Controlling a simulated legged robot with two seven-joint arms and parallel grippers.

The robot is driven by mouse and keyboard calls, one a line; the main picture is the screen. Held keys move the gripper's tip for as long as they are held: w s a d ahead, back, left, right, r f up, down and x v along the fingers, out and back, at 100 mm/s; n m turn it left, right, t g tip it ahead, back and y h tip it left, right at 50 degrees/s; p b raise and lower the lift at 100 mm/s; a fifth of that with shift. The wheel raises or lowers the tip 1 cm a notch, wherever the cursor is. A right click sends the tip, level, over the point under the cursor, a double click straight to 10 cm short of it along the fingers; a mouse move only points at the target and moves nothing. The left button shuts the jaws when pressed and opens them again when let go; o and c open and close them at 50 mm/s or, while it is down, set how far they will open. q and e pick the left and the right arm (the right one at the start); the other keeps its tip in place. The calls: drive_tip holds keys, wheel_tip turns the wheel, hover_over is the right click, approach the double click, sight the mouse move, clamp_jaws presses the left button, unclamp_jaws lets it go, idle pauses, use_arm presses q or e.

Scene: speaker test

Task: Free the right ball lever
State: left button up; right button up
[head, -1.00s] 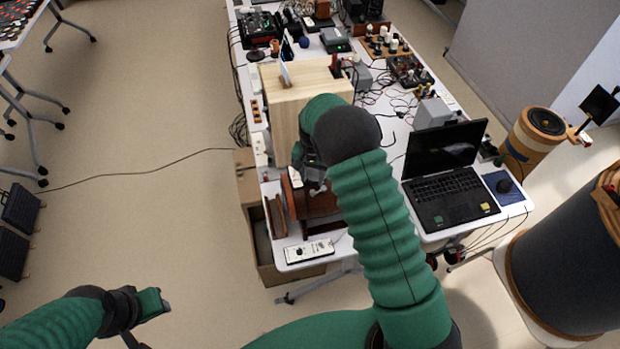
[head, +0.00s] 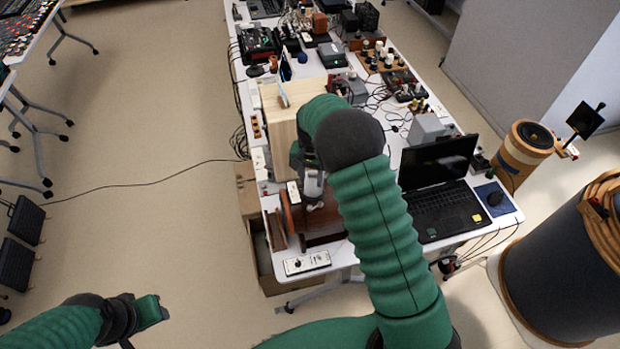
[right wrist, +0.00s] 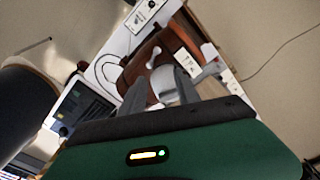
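A dark red-brown wooden device (head: 322,222) with a rounded body sits at the near end of the white table; it also shows in the right wrist view (right wrist: 143,66). On it I see a pale rounded ball-like part (right wrist: 164,82) and a small whitish lever (right wrist: 152,56); I cannot tell for sure which is the right ball lever. My right gripper (head: 313,190) is over the device. In the right wrist view its grey fingers (right wrist: 160,88) stand apart, with the pale ball part between or just beyond them; contact is unclear. My left gripper (head: 152,311) hangs low left, away from the table.
A light wooden box (head: 278,112) stands behind the device. A laptop (head: 440,190) is to the right. A white control strip (head: 307,263) lies at the near edge. A large dark drum (head: 565,265) stands at right. Floor at left is mostly clear, with a thin cable.

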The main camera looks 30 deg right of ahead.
wheel_tip(320, 180, up, 7)
drive_tip(key=p, duration=0.4)
drive_tip(key=shift+r+p, duration=0.2)
drive_tip(key=shift+p, duration=0.2)
drive_tip(key=shift+w, duration=0.1)
wheel_tip(320, 180, up, 17)
drive_tip(key=b, duration=0.5)
drive_tip(key=shift+s+a+f, duration=0.15)
drive_tip(key=shift+s, duration=0.1)
